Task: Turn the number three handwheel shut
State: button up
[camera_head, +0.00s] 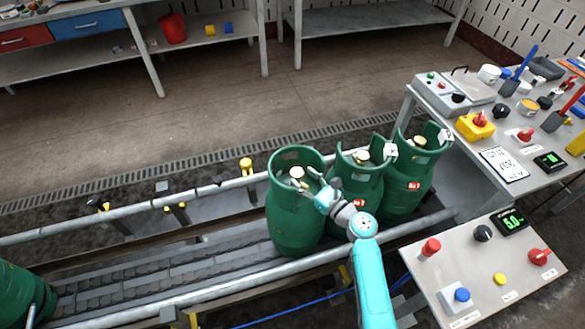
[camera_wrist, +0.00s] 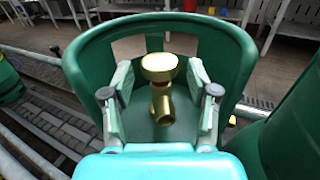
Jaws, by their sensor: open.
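A green gas cylinder (camera_head: 292,217) stands upright on the conveyor, leftmost of a group of three. Its round brass handwheel (camera_wrist: 159,67) sits on a brass valve (camera_wrist: 162,105) inside the open green collar (camera_wrist: 238,60). It also shows in the head view (camera_head: 297,172). My gripper (camera_head: 310,182) reaches into this collar from the right. In the wrist view my gripper (camera_wrist: 160,78) is open, one finger on each side of the handwheel, with visible gaps. A middle cylinder (camera_head: 362,197) and a right cylinder (camera_head: 412,185) stand beside it. I cannot read a number three on any of them.
Another green cylinder (camera_head: 22,295) stands at the far left of the conveyor (camera_head: 150,275). Metal guide rails (camera_head: 130,220) run along both sides. A control panel (camera_head: 480,275) with knobs and a cluttered bench (camera_head: 450,120) stand at right.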

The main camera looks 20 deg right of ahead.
jog(key=x, duration=0.5)
jog(key=shift+w+a, duration=0.15)
jog(key=shift+w, duration=0.2)
jog(key=c, duration=1)
